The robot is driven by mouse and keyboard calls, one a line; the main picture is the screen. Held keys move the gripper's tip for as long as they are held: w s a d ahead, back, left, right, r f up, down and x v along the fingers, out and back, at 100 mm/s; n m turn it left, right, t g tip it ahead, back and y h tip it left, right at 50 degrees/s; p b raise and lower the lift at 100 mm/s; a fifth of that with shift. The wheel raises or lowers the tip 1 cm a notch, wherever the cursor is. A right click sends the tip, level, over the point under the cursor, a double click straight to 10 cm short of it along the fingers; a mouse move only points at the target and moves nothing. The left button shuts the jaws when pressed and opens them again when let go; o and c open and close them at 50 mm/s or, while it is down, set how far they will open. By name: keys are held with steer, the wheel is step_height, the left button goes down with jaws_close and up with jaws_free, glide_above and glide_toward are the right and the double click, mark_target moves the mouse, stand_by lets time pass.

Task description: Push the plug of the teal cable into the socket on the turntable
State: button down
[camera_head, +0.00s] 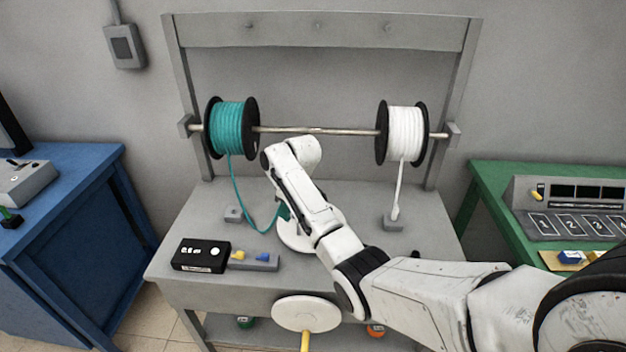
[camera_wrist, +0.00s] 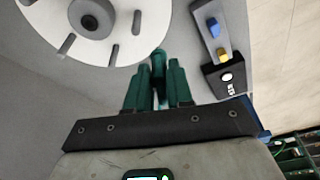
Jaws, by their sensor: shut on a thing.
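The teal cable (camera_head: 236,185) hangs from the teal spool (camera_head: 229,128) and curves down to my gripper (camera_head: 284,212). In the wrist view my gripper (camera_wrist: 157,70) is shut on the teal plug (camera_wrist: 158,60), which sits between its green fingers. The white turntable (camera_head: 292,238) lies on the grey bench, partly hidden by my arm. In the wrist view the turntable (camera_wrist: 125,22) is at the upper left, with slots and a grey hub (camera_wrist: 90,15) with a dark centre. The plug appears beside its rim, not at the hub. I cannot tell which part is the socket.
A black meter box (camera_head: 201,256) and a grey block with yellow and blue buttons (camera_head: 254,260) lie front left. A small grey block (camera_head: 233,215) stands behind them. A white spool (camera_head: 405,133) feeds a white cable into another block (camera_head: 393,222). A crank disc (camera_head: 307,312) is in front.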

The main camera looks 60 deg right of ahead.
steer(key=s+d+r, duration=0.4)
steer(key=d, duration=0.5)
step_height(320, 180, down, 5)
steer(key=b, duration=0.4)
steer(key=shift+a+r, duration=0.15)
steer(key=shift+r, duration=0.05)
steer(key=shift+w+r, duration=0.1)
steer(key=shift+r, duration=0.05)
steer(key=shift+a+p, duration=0.1)
steer(key=shift+p, duration=0.4)
steer(key=shift+f+b, duration=0.65)
steer(key=shift+f, duration=0.45)
steer(key=shift+f+b, duration=0.65)
steer(key=shift+f, duration=0.45)
stand_by(0.5)
steer(key=c, duration=0.9)
jaws_free()
